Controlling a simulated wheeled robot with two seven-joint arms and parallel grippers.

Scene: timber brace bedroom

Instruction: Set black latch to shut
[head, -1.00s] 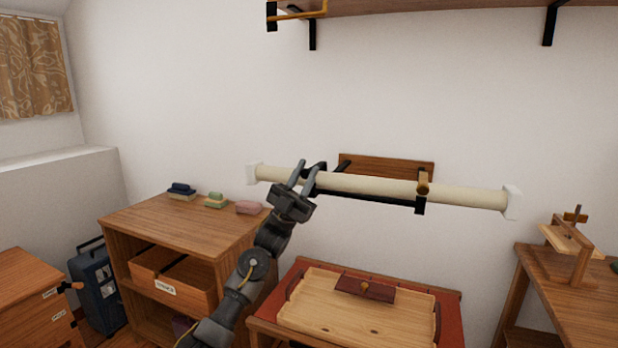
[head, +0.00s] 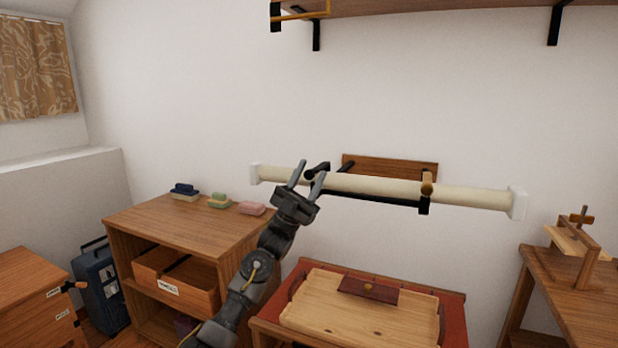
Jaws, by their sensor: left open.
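A pale round pole (head: 380,186) with white end caps lies across a wall bracket with a wooden back plate (head: 390,167). The black latch (head: 320,168) shows at the left arm of the bracket, by the pole. A brown latch (head: 427,188) stands at the right arm. My left gripper (head: 307,174) is open, its fingers pointing up in front of the pole beside the black latch. One finger partly covers the latch area. I cannot tell whether a finger touches the latch, nor the latch's exact position. My right gripper is not in view.
Below the pole is a red-topped table with a wooden tray (head: 340,318) and a dark red block (head: 367,291). A wooden cabinet (head: 180,232) with small stacked items stands left, another table (head: 570,285) right. A shelf (head: 430,8) is overhead. The wall between is clear.

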